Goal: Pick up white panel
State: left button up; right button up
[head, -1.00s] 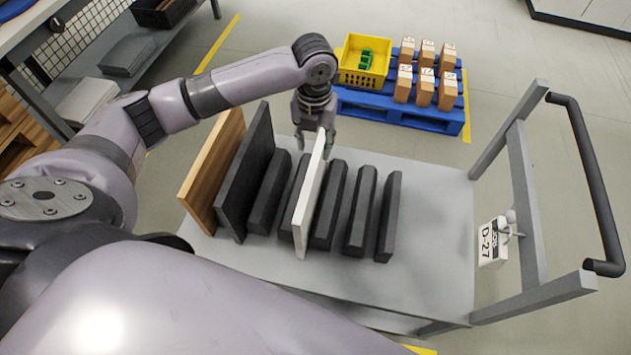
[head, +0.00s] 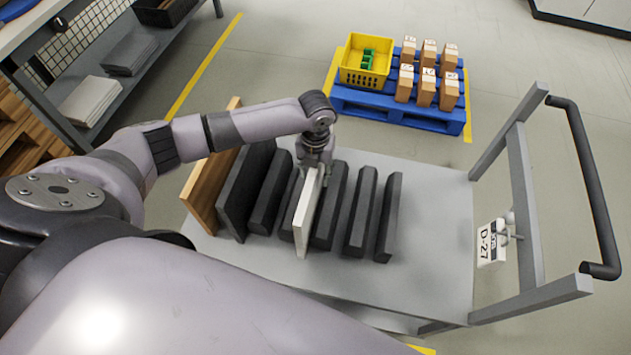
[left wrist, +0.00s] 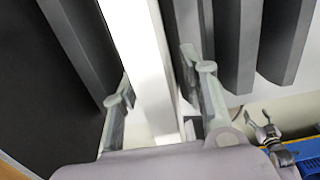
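The white panel (head: 306,222) stands on edge in the row of dark panels on the grey cart. My left gripper (head: 314,178) is over its far, upper part and hides that end in the head view. In the left wrist view the white panel (left wrist: 143,60) runs between the two spread fingers of my left gripper (left wrist: 163,95), one on each side. The fingers look open around it; contact is not clear.
Dark panels (head: 361,213) stand close on both sides of the white one. A wooden panel (head: 207,190) stands at the row's left end. The cart top (head: 435,230) is bare on the right, below the handle (head: 590,190). A blue pallet (head: 400,112) with boxes lies behind.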

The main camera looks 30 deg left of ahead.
pick_arm(q)
jog(key=shift+c, duration=0.6)
grip_shut()
dwell(0.3)
jog(key=shift+w+r, duration=0.1)
